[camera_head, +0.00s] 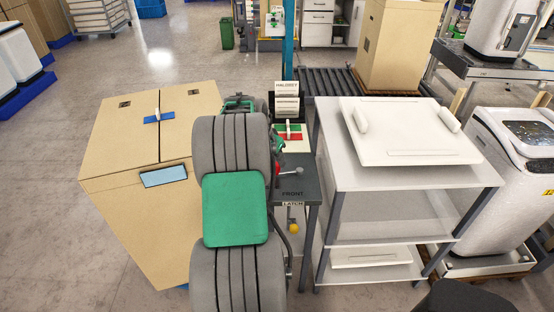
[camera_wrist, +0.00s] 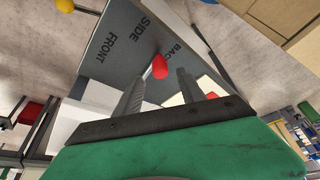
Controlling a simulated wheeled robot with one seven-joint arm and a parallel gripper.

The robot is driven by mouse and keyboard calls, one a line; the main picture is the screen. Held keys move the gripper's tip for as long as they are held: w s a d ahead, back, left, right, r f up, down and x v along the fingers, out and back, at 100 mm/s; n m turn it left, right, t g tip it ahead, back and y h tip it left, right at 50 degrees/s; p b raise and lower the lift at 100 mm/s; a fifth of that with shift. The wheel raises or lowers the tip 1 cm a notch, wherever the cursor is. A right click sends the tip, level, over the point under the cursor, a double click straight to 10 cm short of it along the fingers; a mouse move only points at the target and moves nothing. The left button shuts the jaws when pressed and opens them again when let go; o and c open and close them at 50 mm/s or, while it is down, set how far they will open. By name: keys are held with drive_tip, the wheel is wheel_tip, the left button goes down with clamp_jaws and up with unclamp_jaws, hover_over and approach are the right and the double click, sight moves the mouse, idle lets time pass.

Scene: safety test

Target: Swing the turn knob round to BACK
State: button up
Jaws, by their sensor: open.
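The turn knob's red end (camera_wrist: 160,67) shows in the wrist view on a dark grey panel (camera_wrist: 118,68). The red end is near SIDE and BACK. My gripper (camera_wrist: 161,74) is open, with one dark finger on each side of the red end in the picture. I cannot tell whether either finger touches it. In the head view, a red piece (camera_head: 277,168) shows beside my arm above the dark stand (camera_head: 292,190), marked FRONT. My arm hides part of the stand.
A yellow ball (camera_head: 294,228) hangs by the LATCH label (camera_head: 292,204). A lever with a grey ball end (camera_head: 298,170) is on the stand. A white shelf (camera_head: 335,185) stands close on the right, a large cardboard box (camera_head: 120,180) on the left. A red-and-green panel (camera_head: 293,137) lies behind.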

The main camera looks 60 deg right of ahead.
sight(277, 164)
drive_tip(key=x, duration=0.5)
drive_tip(key=shift+f+p, duration=0.1)
drive_tip(key=shift+p, duration=0.2)
drive_tip(key=shift+c, duration=0.2)
clamp_jaws()
idle(0.8)
